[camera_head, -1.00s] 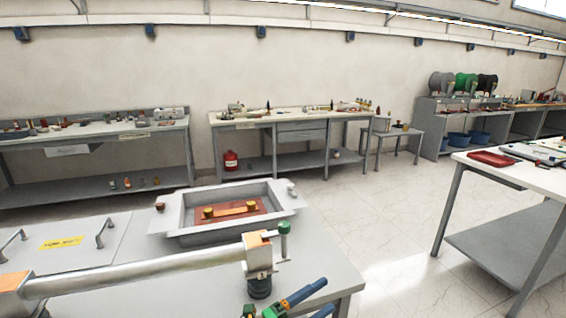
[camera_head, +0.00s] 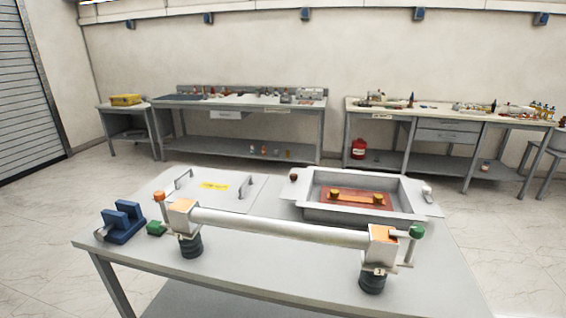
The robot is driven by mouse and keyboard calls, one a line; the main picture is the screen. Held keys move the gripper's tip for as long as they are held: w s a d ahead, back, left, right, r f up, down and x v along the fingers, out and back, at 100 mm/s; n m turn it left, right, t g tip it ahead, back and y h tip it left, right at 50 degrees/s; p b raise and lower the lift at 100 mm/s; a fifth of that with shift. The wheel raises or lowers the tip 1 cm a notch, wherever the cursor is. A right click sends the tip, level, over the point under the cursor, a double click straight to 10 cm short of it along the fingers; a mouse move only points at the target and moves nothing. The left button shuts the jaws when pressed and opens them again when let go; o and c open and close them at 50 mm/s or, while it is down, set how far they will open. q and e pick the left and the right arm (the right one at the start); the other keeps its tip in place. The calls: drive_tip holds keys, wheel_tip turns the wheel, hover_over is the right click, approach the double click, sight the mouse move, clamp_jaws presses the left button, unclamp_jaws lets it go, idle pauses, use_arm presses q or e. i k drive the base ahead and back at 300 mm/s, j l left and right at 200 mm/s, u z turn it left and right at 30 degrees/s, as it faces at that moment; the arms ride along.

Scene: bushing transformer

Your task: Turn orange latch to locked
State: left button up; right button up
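A pale horizontal bar (camera_head: 280,227) joins two end blocks on dark ribbed supports on the near table. A small orange knob (camera_head: 159,196) stands on a short post beside the left end block (camera_head: 183,214), with a green piece (camera_head: 154,229) below it. I take this knob as the orange latch, but both end blocks also have orange tops. I cannot tell its locked state. A green knob (camera_head: 417,230) sits beside the right end block (camera_head: 382,248). Neither of my grippers is in view.
The near table (camera_head: 300,275) also bears a blue block fixture (camera_head: 121,222) at left, a grey lid (camera_head: 205,187) with two handles, and a grey open box (camera_head: 430,207) with an orange bar inside. Workbenches line the back wall. Floor shows left of the table.

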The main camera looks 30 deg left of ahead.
sight(159, 196)
drive_tip(key=u, duration=1.75)
drive_tip(key=i+j, duration=0.1)
drive_tip(key=i, duration=0.3)
drive_tip(key=i+j, duration=0.1)
drive_tip(key=i, duration=0.3)
